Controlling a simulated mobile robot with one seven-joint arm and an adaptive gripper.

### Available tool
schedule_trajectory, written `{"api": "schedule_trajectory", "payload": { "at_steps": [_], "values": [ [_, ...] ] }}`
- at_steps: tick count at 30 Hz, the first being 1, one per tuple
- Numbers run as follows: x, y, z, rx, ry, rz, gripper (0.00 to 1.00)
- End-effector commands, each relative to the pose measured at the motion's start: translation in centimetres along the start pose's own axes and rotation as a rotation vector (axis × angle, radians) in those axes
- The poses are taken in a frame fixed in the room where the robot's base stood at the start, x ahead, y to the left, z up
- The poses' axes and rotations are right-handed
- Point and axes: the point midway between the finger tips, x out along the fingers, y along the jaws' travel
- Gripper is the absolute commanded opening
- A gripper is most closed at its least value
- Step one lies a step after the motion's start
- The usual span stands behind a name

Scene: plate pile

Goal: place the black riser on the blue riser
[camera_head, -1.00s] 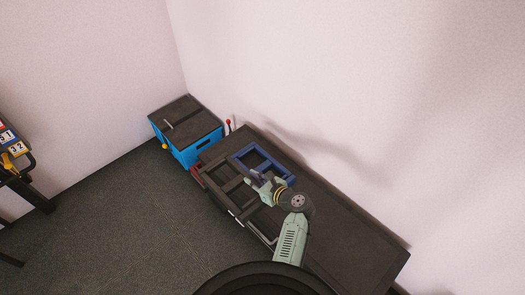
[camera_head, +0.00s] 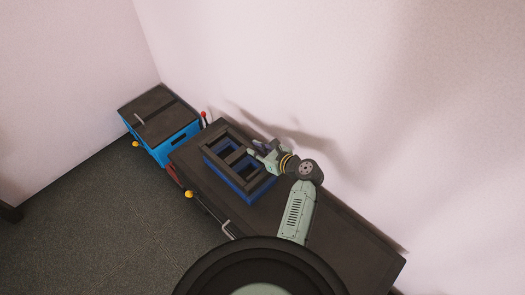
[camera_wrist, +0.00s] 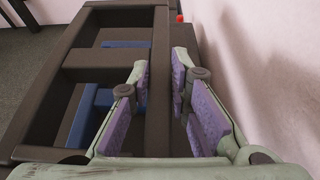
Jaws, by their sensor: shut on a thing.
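The black riser (camera_head: 235,156) is a dark frame with openings, directly over the blue riser (camera_head: 228,178). The blue riser is a similar frame and shows below the black one along its front side. I cannot tell whether the two touch. My gripper (camera_head: 252,148) is shut on the bar of the black riser on the wall side. In the wrist view, purple pads of my gripper (camera_wrist: 159,75) sit on both sides of that bar of the black riser (camera_wrist: 158,115). Parts of the blue riser (camera_wrist: 88,112) show through the openings; the rest is hidden.
The risers are on a long dark bench top (camera_head: 345,235) along the wall, clear at its right part. A blue crate with a dark lid (camera_head: 160,120) stands beyond its left end. A small red-topped item (camera_head: 203,117) is near the wall.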

Motion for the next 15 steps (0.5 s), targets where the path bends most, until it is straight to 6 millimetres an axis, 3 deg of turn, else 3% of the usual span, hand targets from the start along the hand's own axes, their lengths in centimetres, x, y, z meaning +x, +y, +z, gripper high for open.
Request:
{"api": "schedule_trajectory", "payload": {
  "at_steps": [7,15],
  "values": [
    [0.1,-0.2,-0.6,0.000,-0.003,0.001,0.00],
    [0.7,-0.5,-3.4,0.000,-0.003,-0.001,0.00]
  ]
}}
